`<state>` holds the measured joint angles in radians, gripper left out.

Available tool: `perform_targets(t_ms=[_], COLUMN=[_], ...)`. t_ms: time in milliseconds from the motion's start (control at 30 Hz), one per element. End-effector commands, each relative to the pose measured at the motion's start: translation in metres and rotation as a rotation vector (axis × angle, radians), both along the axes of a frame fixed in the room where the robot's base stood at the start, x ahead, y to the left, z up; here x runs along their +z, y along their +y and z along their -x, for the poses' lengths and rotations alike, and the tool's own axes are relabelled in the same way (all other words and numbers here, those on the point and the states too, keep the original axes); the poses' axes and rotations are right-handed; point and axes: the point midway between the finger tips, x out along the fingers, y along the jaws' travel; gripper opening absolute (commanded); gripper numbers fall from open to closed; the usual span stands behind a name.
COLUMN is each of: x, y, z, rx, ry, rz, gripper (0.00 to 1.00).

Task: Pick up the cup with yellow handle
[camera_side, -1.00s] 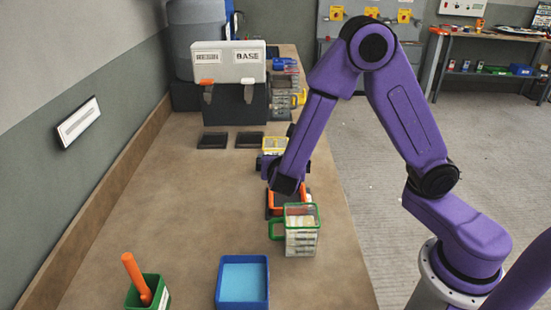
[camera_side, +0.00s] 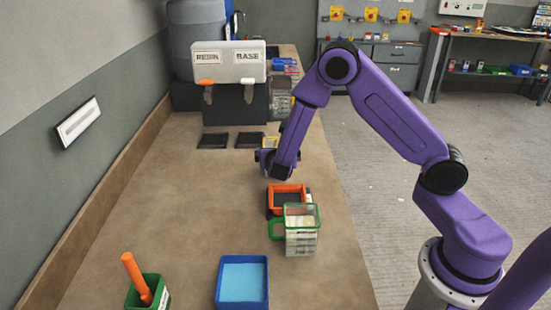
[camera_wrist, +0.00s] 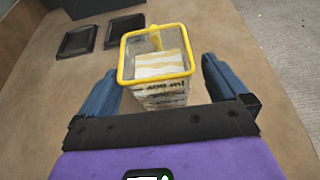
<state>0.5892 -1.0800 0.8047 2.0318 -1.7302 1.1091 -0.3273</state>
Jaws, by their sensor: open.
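The cup with the yellow rim and handle (camera_wrist: 158,75) stands on the bench, clear-walled with measuring marks and pale contents. Its yellow handle points away from my gripper in the wrist view. In the side view my arm hides most of it, and a bit of yellow (camera_side: 271,142) shows behind my wrist. My gripper (camera_wrist: 159,72) is open, with one blue finger on each side of the cup in the wrist view. I cannot tell whether the fingers touch it. In the side view my gripper (camera_side: 264,158) is low over the bench.
A green-rimmed cup (camera_side: 301,240) and an orange-rimmed container (camera_side: 287,189) stand nearer the side camera. A blue tray (camera_side: 220,285) and a green holder with an orange tool (camera_side: 157,294) are at the front. Two dark flat trays (camera_side: 213,140) and a dispenser (camera_side: 228,68) are behind. The bench's left side is clear.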

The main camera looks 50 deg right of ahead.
Motion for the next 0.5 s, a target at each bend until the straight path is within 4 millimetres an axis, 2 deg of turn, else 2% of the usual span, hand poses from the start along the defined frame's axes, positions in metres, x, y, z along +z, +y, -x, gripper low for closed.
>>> perform_targets(t_ms=[300,500], x=[-0.015,-0.02], y=[-0.023,-0.031], z=[-0.028,-0.036], rx=[-0.004,-0.001], ry=[0.0,0.0], rz=[0.0,-0.001], gripper=[1.0,1.0])
